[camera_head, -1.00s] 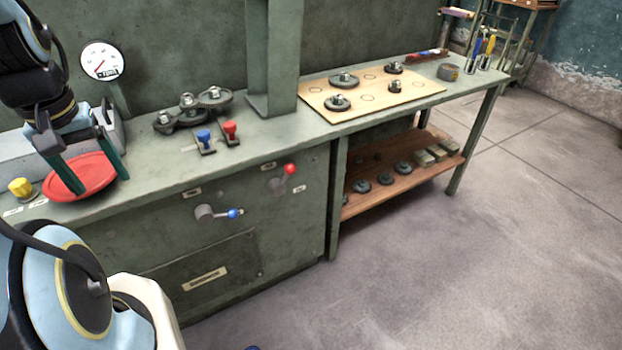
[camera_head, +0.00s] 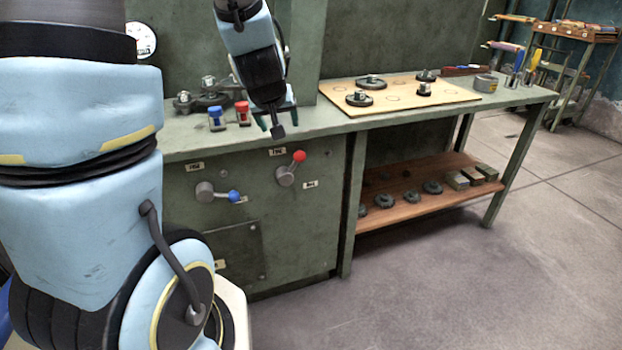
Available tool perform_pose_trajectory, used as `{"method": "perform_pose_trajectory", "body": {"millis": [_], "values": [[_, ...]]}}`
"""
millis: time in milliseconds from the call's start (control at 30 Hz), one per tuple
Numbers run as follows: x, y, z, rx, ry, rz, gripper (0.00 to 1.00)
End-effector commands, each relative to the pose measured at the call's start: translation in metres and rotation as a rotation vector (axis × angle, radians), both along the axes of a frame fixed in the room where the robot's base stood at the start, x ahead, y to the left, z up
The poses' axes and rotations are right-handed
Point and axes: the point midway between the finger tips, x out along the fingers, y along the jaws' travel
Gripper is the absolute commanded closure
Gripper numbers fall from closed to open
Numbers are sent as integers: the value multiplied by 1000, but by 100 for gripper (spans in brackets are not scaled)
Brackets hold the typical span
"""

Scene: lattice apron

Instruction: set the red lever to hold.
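The red lever (camera_head: 287,174) is on the green cabinet front, with a grey hub and a red ball knob (camera_head: 299,156). Its arm points up and to the right. One small white label (camera_head: 278,152) is above-left of it and another (camera_head: 309,185) is at its lower right; their words are too small to read surely. My gripper (camera_head: 276,116) points down at the bench's front edge, above and slightly left of the red knob, apart from it. Its fingers look spread, with nothing seen between them.
A blue-knobbed lever (camera_head: 217,194) is left of the red one. Blue (camera_head: 216,118) and red (camera_head: 242,112) switches stand on the bench top (camera_head: 330,121). A board (camera_head: 445,96) with dark round parts lies at right. A lower wooden shelf (camera_head: 400,208) holds parts. Floor in front is clear.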

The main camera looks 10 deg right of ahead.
Motion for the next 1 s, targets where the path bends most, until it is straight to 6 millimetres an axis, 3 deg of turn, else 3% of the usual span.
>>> {"method": "perform_pose_trajectory", "body": {"millis": [33,200,400,700,1000], "values": [[7,-15,-30,-7,-48,6,24],[31,-49,-61,-14,-236,72,24],[38,-77,-97,18,-440,173,24],[10,-101,-147,139,-704,349,24],[-21,-105,-160,231,-823,450,24]]}}
